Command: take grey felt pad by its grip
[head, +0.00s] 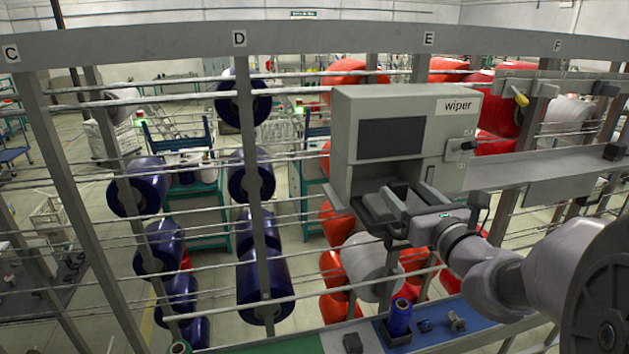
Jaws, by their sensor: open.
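A grey box labelled "wiper" (368,105) is mounted on the frame, with a dark panel and a recess low in its front. My gripper (377,203) is right at this recess, reaching in from the lower right. Its jaws are apart, with no object seen between them. I cannot make out the grey felt pad or its grip; the recess is shaded and partly covered by my gripper. Whether the fingers touch anything there cannot be told.
Thin rails and posts cross the view around the box. Blue spools (252,177) hang at the left, red ones (347,72) behind. A grey ledge (530,170) runs right of the box. Below, a bench holds a blue bobbin (400,318), a dark block (352,343) and small parts (456,322).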

